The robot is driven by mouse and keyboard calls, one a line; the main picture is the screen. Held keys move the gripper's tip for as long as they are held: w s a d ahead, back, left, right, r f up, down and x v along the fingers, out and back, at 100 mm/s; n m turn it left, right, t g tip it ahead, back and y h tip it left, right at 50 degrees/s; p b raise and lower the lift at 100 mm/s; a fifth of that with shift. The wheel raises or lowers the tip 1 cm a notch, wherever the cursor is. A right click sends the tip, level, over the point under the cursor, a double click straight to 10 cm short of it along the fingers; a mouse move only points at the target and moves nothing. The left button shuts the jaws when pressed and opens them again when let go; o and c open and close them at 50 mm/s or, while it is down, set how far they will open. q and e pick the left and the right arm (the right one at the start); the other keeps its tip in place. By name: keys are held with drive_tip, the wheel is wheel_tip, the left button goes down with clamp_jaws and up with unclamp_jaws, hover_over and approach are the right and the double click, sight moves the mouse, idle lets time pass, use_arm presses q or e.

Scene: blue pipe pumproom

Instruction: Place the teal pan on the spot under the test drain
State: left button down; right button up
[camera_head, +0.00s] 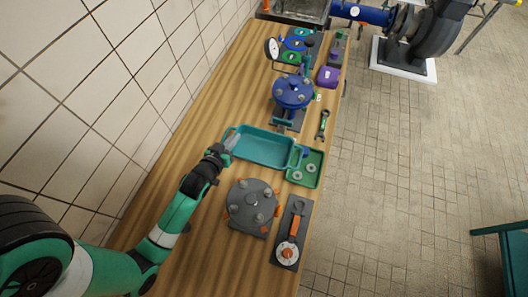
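The teal pan (264,150) sits in the middle of the wooden bench in the head view, with a handle at its left and right ends. Its right end is close to a green tray (306,169). My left gripper (231,143) is at the pan's left handle, its fingertips over or at that end. Whether the fingers are closed on the handle is too small to tell. A blue flanged vessel (292,91) stands beyond the pan, with a small teal part (284,123) low on its near side. I cannot tell which part is the test drain. My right gripper is not in view.
A grey bolted flange (251,204) and a dark plate with an orange-handled valve (291,233) lie on the near bench. A wrench (323,124) and purple box (328,77) lie along the right edge. A tiled wall (85,95) borders the left.

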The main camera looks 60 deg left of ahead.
use_arm(q)
wheel_tip(320, 180, down, 13)
drive_tip(key=b, duration=0.5)
drive_tip(key=shift+b, duration=0.3)
drive_tip(key=shift+w, duration=0.15)
drive_tip(key=x, duration=0.4)
drive_tip(key=shift+a+r, duration=0.15)
drive_tip(key=shift+r, duration=0.2)
drive_tip(key=shift+w+f, duration=0.1)
drive_tip(key=shift+f, duration=0.1)
drive_tip(key=shift+f+b, duration=0.15)
drive_tip(key=shift+b, duration=0.2)
drive_tip(key=c, duration=1.1)
unclamp_jaws()
